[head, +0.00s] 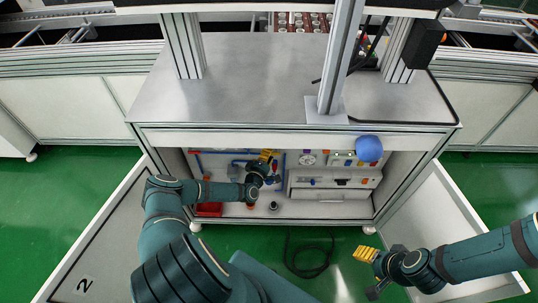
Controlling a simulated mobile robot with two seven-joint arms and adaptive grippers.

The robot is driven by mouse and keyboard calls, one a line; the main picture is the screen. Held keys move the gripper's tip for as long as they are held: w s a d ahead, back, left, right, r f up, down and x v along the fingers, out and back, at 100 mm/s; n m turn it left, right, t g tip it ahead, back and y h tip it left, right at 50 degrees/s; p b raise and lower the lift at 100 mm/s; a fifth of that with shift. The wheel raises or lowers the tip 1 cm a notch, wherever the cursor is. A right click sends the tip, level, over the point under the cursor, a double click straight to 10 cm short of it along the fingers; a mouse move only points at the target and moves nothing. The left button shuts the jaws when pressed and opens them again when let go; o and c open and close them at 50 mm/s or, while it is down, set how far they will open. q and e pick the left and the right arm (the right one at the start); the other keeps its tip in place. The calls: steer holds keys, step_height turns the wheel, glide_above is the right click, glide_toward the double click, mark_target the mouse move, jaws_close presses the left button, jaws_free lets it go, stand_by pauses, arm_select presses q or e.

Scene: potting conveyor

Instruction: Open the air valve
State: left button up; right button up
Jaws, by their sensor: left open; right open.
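The open cabinet (330,222) under the metal worktop holds pipework and panels. A blue pipe (284,174) and grey-blue fittings (239,163) are at its back, left of centre. I cannot make out the air valve for certain; my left gripper covers part of this pipework. My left gripper (273,168) is inside the cabinet, open, with yellow fingertip pads, close in front of the pipework. Whether it touches anything is unclear. My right gripper (372,273) is open and empty outside the cabinet, at the lower right, over the green floor.
Cabinet doors stand open at the left (105,245) and right (440,210). A red bin (209,209) sits at the cabinet's lower left. A round dial (308,159) is on the back panel. A black cable (308,266) lies on the floor.

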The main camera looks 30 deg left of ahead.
arm_select(q)
steer(key=shift+w, duration=0.25)
jaws_close()
